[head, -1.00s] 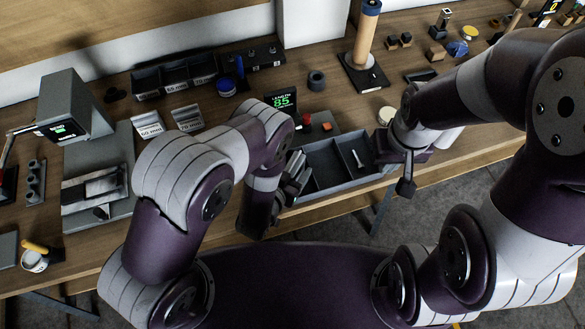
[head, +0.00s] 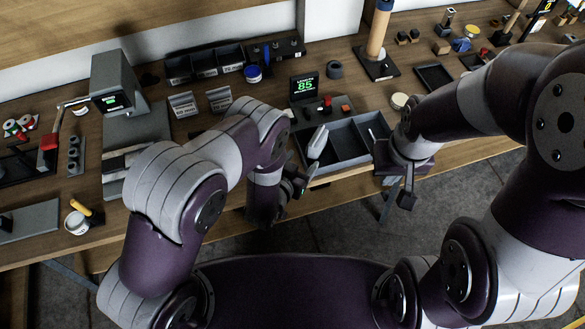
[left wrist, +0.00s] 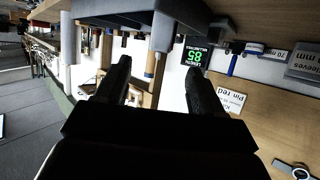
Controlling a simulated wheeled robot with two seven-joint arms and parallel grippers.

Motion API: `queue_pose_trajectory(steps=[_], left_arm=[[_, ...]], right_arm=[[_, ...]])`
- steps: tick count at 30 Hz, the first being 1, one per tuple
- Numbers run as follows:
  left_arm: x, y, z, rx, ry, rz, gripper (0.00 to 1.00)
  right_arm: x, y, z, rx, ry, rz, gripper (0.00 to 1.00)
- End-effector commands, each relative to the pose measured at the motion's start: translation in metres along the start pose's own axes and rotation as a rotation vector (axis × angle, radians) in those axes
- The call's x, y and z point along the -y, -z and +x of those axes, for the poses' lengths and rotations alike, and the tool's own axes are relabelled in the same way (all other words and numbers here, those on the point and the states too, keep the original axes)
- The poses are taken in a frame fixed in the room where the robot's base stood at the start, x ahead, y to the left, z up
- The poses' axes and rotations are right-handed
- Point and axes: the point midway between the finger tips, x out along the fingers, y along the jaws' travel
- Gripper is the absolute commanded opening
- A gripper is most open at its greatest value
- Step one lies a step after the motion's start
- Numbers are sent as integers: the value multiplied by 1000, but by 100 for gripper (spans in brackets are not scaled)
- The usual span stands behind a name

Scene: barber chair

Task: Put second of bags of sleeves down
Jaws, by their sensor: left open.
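A pale, slender object (head: 317,142), perhaps a bag of sleeves, stands tilted at the left compartment of the grey divided tray (head: 350,165).
A green "85" display (head: 304,86) and a red-button box (head: 325,106) stand behind the tray. Label cards (head: 183,104) and a three-part bin (head: 205,66) are further left. A post on a base (head: 377,62) stands behind right. Open floor lies in front of the bench.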

Motion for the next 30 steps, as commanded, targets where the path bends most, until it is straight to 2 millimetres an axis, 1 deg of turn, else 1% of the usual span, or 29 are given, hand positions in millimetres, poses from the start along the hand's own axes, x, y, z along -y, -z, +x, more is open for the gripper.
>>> queue_pose_trajectory(steps=[5,7,8,9,10,11,12,14,15,17,18,21,22,24,26,30], left_arm=[[0,2,1,0,0,0,68],[6,9,3,24,13,-6,68],[13,16,5,49,26,-13,68],[25,29,6,105,51,-27,68],[38,41,4,161,75,-42,68],[53,54,-2,226,101,-60,68],[73,70,-18,327,137,-91,68],[100,90,-57,483,187,-144,68],[113,99,-90,585,214,-183,68],[123,107,-144,725,246,-240,68],[125,110,-178,807,262,-275,68],[121,110,-244,956,283,-344,68],[119,109,-257,985,286,-358,68],[116,108,-275,1028,289,-378,68],[114,107,-280,1044,289,-384,68],[114,106,-280,1047,287,-383,68]], right_arm=[[0,0,0,0,0,0,0],[0,0,0,0,0,0,0],[0,0,-1,0,0,0,0],[0,0,-1,0,0,0,0],[0,0,-1,0,0,0,0],[0,0,-1,0,0,0,0],[0,0,-1,0,0,0,0],[0,0,0,0,0,0,0],[0,0,0,0,0,0,0],[0,0,0,0,0,0,0],[0,0,0,0,0,0,0],[0,0,0,0,0,0,0],[0,0,0,0,0,0,0],[0,0,0,0,0,0,0],[0,0,0,0,0,0,0],[0,0,0,0,0,0,0]])
